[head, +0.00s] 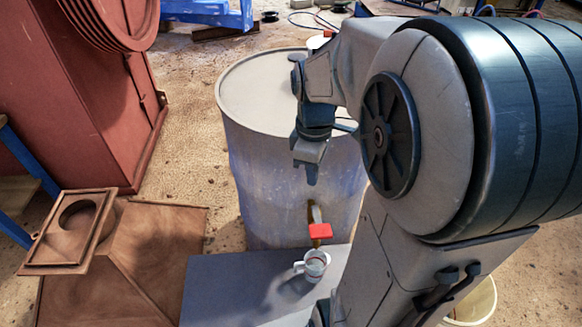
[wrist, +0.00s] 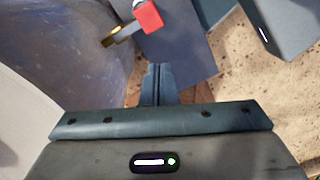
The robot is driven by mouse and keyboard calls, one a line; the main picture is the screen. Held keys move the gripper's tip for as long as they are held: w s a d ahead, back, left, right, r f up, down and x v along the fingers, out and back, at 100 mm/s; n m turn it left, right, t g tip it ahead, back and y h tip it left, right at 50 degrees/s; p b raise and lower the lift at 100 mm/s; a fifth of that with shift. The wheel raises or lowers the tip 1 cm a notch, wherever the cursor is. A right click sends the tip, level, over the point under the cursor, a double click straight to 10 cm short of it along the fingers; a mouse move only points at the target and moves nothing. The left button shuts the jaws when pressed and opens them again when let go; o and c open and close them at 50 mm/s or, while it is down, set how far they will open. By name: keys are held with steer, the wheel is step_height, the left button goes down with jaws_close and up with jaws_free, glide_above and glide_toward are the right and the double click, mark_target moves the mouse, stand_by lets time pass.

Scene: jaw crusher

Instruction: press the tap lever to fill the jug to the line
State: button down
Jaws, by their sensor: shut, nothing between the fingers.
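The tap (head: 316,214) sticks out of the front of a large blue-grey drum (head: 255,165) and carries a red lever (head: 320,231). The red lever also shows at the top of the wrist view (wrist: 148,16), beside the brass tap body (wrist: 115,36). A small clear jug with a white handle (head: 314,264) stands upright on a grey block below the tap. Its fill line and water level are too small to tell. My gripper (head: 311,178) points down in front of the drum, above the tap and apart from the lever. Its fingers (wrist: 157,70) are together and empty.
The grey block (head: 225,290) has free room left of the jug. A rusty brown hopper (head: 150,260) lies at the left, before a large red machine (head: 80,100). A pale bucket (head: 478,303) stands at the lower right, partly behind my arm.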

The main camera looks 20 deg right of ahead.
mark_target(321, 229)
steer(key=w+d+f+n+g+b, duration=0.1)
steer(key=w+d+f+n+b, duration=0.1)
steer(key=d+f+n, duration=0.2)
steer(key=shift+w+f+n+g+y, duration=0.25)
steer(key=shift+f+n, duration=0.25)
steer(key=shift+f, duration=0.35)
steer(key=shift+d, duration=0.1)
steer(key=b+x, duration=0.3)
steer(key=x, duration=1.1)
steer(key=shift+f+b, duration=0.1)
steer(key=shift+b, duration=0.2)
